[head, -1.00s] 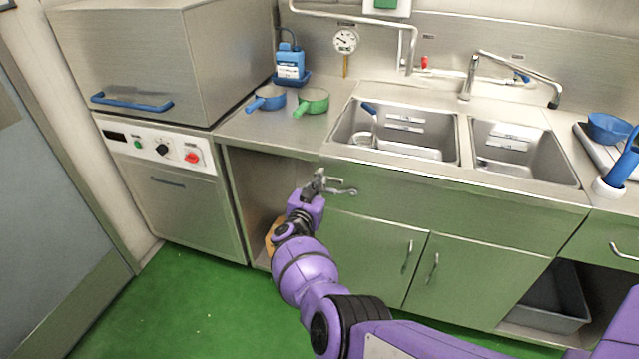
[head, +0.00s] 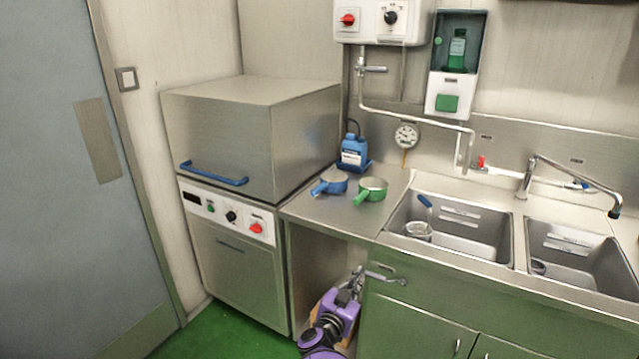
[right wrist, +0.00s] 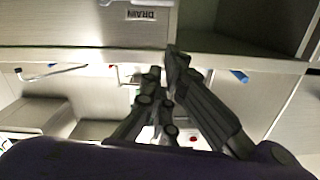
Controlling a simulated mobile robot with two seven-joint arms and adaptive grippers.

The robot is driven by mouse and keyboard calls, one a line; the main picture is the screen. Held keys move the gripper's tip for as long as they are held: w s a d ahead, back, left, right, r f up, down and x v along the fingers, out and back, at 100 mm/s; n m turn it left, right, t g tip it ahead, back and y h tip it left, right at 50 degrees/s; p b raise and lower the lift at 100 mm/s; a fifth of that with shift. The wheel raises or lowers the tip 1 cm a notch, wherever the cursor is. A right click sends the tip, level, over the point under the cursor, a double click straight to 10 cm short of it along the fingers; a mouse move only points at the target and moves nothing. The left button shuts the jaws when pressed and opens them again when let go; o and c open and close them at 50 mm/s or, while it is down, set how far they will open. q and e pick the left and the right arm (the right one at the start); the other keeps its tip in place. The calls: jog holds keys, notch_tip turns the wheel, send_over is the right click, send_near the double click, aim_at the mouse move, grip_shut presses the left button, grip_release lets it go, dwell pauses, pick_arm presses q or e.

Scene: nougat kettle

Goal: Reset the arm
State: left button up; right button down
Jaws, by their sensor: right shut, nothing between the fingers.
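My right gripper (head: 362,275) is at the bottom middle of the head view, on its purple arm, in front of the open space under the steel counter. It is close to the left edge of the green sink cabinet (head: 415,305). In the right wrist view the dark fingers of my right gripper (right wrist: 168,80) are together with nothing between them. My left gripper is not in view.
A sink basin (head: 470,245) holding a clear container is to the right.

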jog(key=w+a+r+n+t+y, duration=0.1)
jog(key=w+r+n+t+y, duration=0.2)
jog(key=r, duration=0.4)
jog(key=s+d+f+n+g+y, duration=0.1)
jog(key=s+f, duration=0.6)
jog(key=s, duration=1.1)
jog(key=s+d+f+n+g+y, duration=0.2)
jog(key=s+f+g, duration=0.3)
jog(key=s, duration=1.3)
jog(key=s+d+f+n+g+y, duration=0.1)
jog(key=s+f+n+g+y, duration=0.1)
jog(key=s+f, duration=0.8)
jog(key=s+g+y, duration=0.1)
jog(key=s, duration=0.7)
jog(key=shift+d+f+n+y+p, duration=0.3)
jog(key=shift+d+f+p, duration=0.05)
jog(key=shift+d+f, duration=0.05)
